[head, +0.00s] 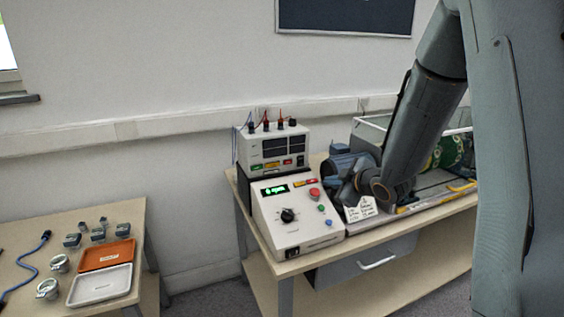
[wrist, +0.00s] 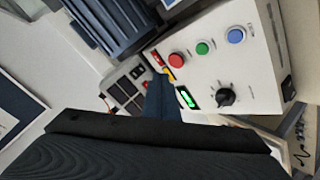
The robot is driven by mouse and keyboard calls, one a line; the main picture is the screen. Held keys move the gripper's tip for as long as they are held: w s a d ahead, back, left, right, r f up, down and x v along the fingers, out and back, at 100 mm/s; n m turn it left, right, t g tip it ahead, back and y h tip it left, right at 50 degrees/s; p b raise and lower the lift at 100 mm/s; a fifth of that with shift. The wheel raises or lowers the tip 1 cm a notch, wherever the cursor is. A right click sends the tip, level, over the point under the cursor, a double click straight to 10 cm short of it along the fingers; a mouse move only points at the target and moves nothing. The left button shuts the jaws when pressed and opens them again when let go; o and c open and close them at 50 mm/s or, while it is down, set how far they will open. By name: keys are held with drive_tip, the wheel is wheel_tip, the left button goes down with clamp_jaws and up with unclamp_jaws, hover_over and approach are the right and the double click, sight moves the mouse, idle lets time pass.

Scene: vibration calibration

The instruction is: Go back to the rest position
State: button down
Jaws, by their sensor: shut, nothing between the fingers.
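My gripper (wrist: 163,85) shows in the wrist view as narrow dark fingers closed together, with nothing between them. In that view its tips overlap the control box (wrist: 220,75) near the green display; contact cannot be told. In the head view my arm reaches down from the upper right, with its wrist in front of the test rig, to the right of the control box (head: 296,230). The box has a lit green display reading about "0 rpm", a black knob (head: 288,215) and red (head: 314,194), green and blue buttons. The fingertips are hard to make out in the head view.
A meter unit (head: 272,148) with cables stands behind the control box. The rig has a motor, a green cylinder (head: 447,153) and a clear guard. A paper note (head: 360,208) stands in front. A left table (head: 30,225) holds orange and white trays, clamps and a blue cable.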

drive_tip(key=s+a+f+m+g+h, duration=0.1)
drive_tip(key=s+m+g, duration=0.4)
drive_tip(key=s, duration=1.1)
drive_tip(key=s+a+f+m+g+h, duration=0.1)
drive_tip(key=s+f+m+g+h, duration=0.2)
drive_tip(key=s, duration=1.3)
drive_tip(key=f+m+g, duration=0.1)
drive_tip(key=m+g, duration=0.2)
drive_tip(key=m, duration=0.2)
drive_tip(key=shift+s+a, duration=0.2)
